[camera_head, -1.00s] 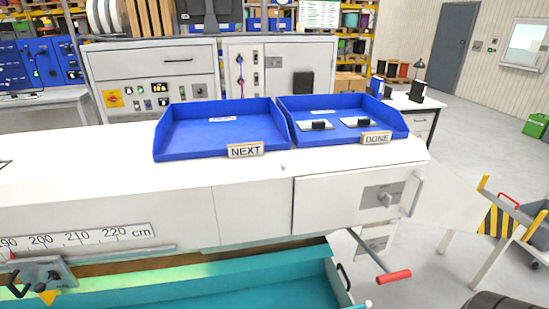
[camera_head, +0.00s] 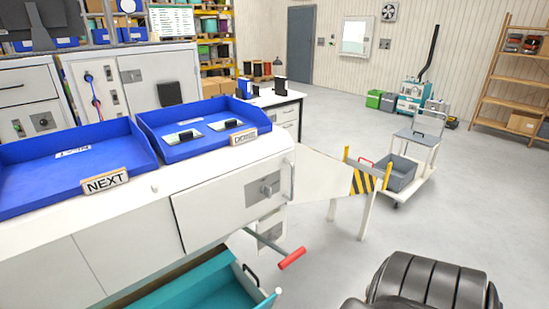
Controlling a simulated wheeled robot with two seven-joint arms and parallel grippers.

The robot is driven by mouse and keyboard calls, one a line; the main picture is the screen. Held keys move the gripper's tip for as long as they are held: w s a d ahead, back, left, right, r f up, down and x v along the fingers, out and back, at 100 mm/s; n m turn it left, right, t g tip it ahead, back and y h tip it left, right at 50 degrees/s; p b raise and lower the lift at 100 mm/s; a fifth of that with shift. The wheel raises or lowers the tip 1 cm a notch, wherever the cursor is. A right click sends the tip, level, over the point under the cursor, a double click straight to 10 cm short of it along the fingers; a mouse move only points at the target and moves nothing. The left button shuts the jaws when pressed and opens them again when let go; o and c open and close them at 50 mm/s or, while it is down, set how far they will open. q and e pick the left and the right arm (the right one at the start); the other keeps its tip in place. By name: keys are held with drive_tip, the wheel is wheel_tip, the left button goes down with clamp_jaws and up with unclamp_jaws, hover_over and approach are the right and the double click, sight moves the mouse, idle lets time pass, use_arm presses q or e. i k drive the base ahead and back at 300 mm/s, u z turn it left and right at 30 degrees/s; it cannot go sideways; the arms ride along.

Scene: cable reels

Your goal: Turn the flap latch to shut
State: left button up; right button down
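A grey latch plate with a small handle (camera_head: 265,188) sits on the white front panel (camera_head: 215,208) at the right end of the workbench. The handle is small, and I cannot tell whether it stands at open or shut. Neither of my grippers is in view.
Blue trays marked NEXT (camera_head: 75,165) and DONE (camera_head: 205,128) stand on the bench. A red-handled crank (camera_head: 291,258) juts out below.

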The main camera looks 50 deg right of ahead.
sight(271, 238)
drive_tip(key=z, duration=1.55)
